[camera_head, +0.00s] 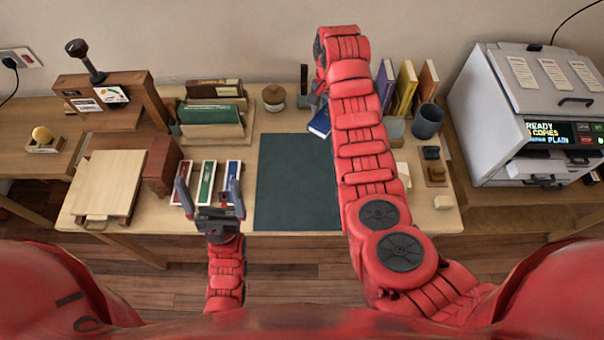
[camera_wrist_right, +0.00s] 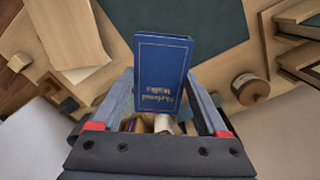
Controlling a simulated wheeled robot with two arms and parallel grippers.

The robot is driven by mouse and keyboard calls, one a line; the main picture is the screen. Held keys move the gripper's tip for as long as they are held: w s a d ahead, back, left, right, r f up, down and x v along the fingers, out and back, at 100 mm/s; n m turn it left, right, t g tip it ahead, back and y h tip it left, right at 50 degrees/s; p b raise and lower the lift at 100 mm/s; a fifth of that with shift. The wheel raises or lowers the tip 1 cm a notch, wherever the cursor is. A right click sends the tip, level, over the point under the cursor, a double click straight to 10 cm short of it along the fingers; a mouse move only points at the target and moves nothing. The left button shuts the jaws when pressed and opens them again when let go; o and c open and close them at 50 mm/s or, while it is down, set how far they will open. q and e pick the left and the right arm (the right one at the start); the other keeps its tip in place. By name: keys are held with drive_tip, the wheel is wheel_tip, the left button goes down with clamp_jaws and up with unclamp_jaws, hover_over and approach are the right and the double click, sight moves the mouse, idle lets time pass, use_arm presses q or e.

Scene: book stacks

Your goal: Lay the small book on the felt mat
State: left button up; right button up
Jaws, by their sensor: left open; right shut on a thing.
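The small blue book (camera_head: 319,124) shows in the head view at the back right corner of the felt mat, partly hidden by my right arm. In the right wrist view the blue book (camera_wrist_right: 163,72) is held between the fingers of my right gripper (camera_wrist_right: 160,110), its lettered cover facing the camera. The dark green felt mat (camera_head: 296,185) lies bare in the middle of the desk; it also shows in the right wrist view (camera_wrist_right: 185,18) behind the book. I cannot tell whether the book touches the mat. My left gripper (camera_head: 212,190) is open and empty at the desk's front, left of the mat.
A wooden rack with books (camera_head: 212,128) and a round lidded pot (camera_head: 274,97) stand behind. Upright books (camera_head: 404,87), a dark cup (camera_head: 427,121) and a grey printer (camera_head: 525,110) are at right.

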drive_tip(key=s+a+f+m+p, duration=0.1)
drive_tip(key=s+a+f+m, duration=0.1)
drive_tip(key=s+a+f, duration=0.2)
drive_tip(key=shift+s+a+f+m, duration=0.3)
drive_tip(key=shift+s+f, duration=0.2)
drive_tip(key=shift+f, duration=0.2)
